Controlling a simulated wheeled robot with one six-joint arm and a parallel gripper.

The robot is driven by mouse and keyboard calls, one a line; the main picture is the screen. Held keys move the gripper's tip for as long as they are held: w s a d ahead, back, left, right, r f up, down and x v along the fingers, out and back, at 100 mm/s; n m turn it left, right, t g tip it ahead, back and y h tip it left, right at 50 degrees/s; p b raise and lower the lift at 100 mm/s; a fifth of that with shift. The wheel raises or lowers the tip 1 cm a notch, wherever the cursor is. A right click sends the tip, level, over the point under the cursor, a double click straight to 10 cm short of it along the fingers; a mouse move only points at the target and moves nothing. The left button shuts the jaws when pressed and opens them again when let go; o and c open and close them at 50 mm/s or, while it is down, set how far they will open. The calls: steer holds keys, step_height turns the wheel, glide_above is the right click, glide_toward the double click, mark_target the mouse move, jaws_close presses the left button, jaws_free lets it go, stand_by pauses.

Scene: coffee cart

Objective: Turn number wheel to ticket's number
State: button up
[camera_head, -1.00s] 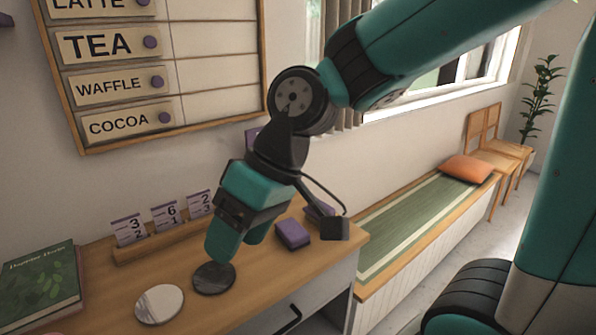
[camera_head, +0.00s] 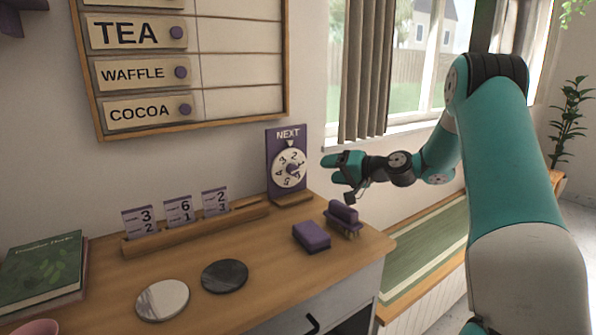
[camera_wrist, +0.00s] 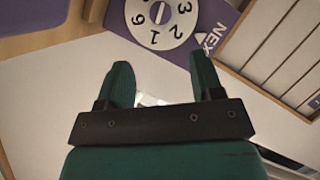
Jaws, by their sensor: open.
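The number wheel (camera_head: 289,167) is a white dial with dark digits on an upright purple board marked NEXT. A small pointer sits above the dial; the digit nearest it looks like a 2, but is too small to be sure. The wheel also shows at the top of the wrist view (camera_wrist: 160,22), partly cut off. Three tickets stand in a wooden rack: one with a large 3 (camera_head: 139,221), one with a 6 (camera_head: 180,212), one with a 2 (camera_head: 215,201). My gripper (camera_head: 329,168) is open and empty, right of the wheel and apart from it.
A purple block (camera_head: 311,236) and a purple stamp-like object (camera_head: 343,218) lie on the counter below my gripper. Two round discs, pale (camera_head: 162,300) and dark (camera_head: 225,276), lie nearer. A green book (camera_head: 42,270) is at left. A menu board (camera_head: 190,60) hangs above.

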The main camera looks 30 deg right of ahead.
mark_target(296, 171)
steer(key=p+x, duration=0.1)
steer(key=x, duration=1.1)
steer(key=shift+a, duration=0.1)
steer(key=shift+c, duration=0.3)
steer(key=c, duration=0.9)
steer(key=shift+o, duration=0.3)
steer(key=shift+f, duration=0.1)
steer(key=shift+f+m+y+b, duration=0.1)
steer(key=shift+m+y+b, duration=0.3)
steer(key=shift+m, duration=0.6)
steer(key=shift+m+t+y+b, duration=0.6)
steer(key=shift+m+t, duration=0.6)
steer(key=shift+m, duration=1)
